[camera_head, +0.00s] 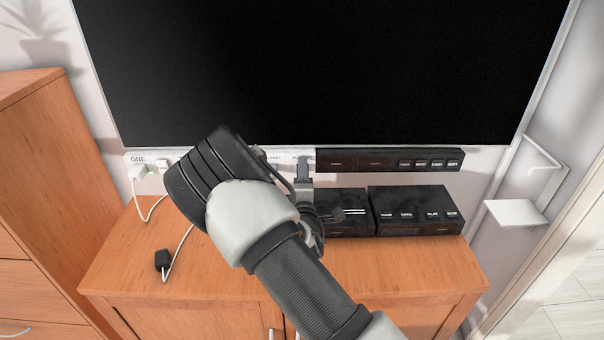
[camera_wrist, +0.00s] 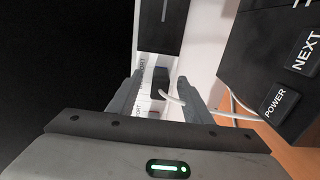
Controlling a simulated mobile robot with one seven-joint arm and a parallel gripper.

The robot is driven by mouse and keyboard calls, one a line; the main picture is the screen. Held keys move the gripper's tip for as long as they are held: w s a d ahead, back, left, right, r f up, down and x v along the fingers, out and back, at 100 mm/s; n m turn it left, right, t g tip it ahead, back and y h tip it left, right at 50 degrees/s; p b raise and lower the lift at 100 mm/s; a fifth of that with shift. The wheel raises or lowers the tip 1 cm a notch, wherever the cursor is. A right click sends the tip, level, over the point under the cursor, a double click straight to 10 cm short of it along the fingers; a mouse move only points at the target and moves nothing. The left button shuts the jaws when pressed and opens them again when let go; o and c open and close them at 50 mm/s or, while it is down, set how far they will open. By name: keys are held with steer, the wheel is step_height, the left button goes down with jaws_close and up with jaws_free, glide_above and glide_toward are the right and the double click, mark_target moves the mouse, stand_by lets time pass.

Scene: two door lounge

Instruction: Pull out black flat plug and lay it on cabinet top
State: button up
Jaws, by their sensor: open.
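The black flat plug (camera_wrist: 160,82) sits against the white power strip (camera_wrist: 148,62) in the wrist view, with a white cord leaving it. My gripper (camera_wrist: 160,98) is open, with one finger on each side of the plug. Whether the fingers touch it I cannot tell. In the head view my gripper (camera_head: 304,172) reaches the strip just left of its black panel, and my wrist hides the plug. The wooden cabinet top (camera_head: 420,268) lies below the strip.
A large black screen (camera_head: 320,70) is above the strip. Black boxes with labelled buttons (camera_head: 415,210) stand on the cabinet right of my gripper. A white plug (camera_head: 138,172) is at the strip's left end. A small black block (camera_head: 162,260) on a white cord lies front left. The front right top is clear.

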jaws_close()
steer(key=shift+s, duration=0.15)
steer(key=shift+s, duration=2.85)
